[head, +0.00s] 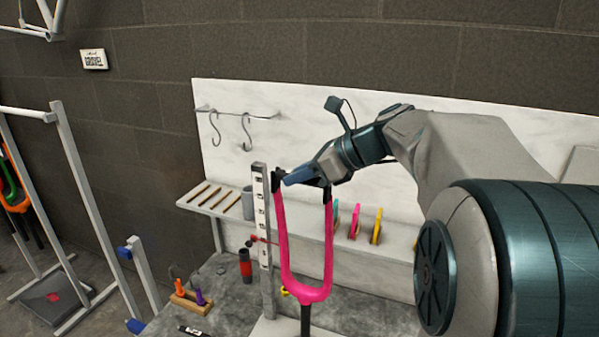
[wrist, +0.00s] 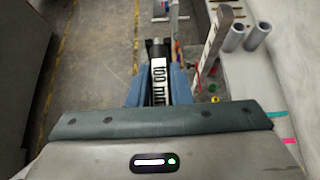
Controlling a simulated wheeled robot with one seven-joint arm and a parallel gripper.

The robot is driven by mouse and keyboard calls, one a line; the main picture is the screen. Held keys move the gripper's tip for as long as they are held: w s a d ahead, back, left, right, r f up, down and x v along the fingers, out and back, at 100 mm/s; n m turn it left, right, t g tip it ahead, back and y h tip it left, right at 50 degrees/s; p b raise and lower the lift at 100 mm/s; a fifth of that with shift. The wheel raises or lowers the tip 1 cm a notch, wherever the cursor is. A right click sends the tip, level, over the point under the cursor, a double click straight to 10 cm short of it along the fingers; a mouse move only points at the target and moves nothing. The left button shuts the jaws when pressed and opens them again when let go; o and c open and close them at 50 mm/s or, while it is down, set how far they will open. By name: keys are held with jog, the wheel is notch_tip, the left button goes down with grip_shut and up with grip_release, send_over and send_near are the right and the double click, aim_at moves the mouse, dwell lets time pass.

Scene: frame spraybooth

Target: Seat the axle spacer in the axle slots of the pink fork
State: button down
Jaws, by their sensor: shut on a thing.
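The pink fork (head: 305,293) stands upright on the bench with its two legs up, each ending in a black tip. My gripper (head: 292,179) is at the height of these tips, its blue fingers reaching across toward the left tip. In the wrist view my gripper (wrist: 158,86) is shut on the axle spacer (wrist: 158,68), a black cylinder with a white "100 mm" label. The fingers hide the spacer in the head view. I cannot tell whether the spacer touches the slots.
A grey upright post with a marked strip (head: 263,225) stands close left of the fork. A shelf (head: 213,204) with rods and coloured discs runs behind.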

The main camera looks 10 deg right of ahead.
jog(key=c, duration=1.2)
grip_release()
jog(key=shift+c, duration=0.2)
jog(key=v, duration=1.3)
jog(key=shift+s+d+r+b, duration=0.2)
jog(key=shift+d+b, duration=0.1)
jog(key=shift+b, duration=0.15)
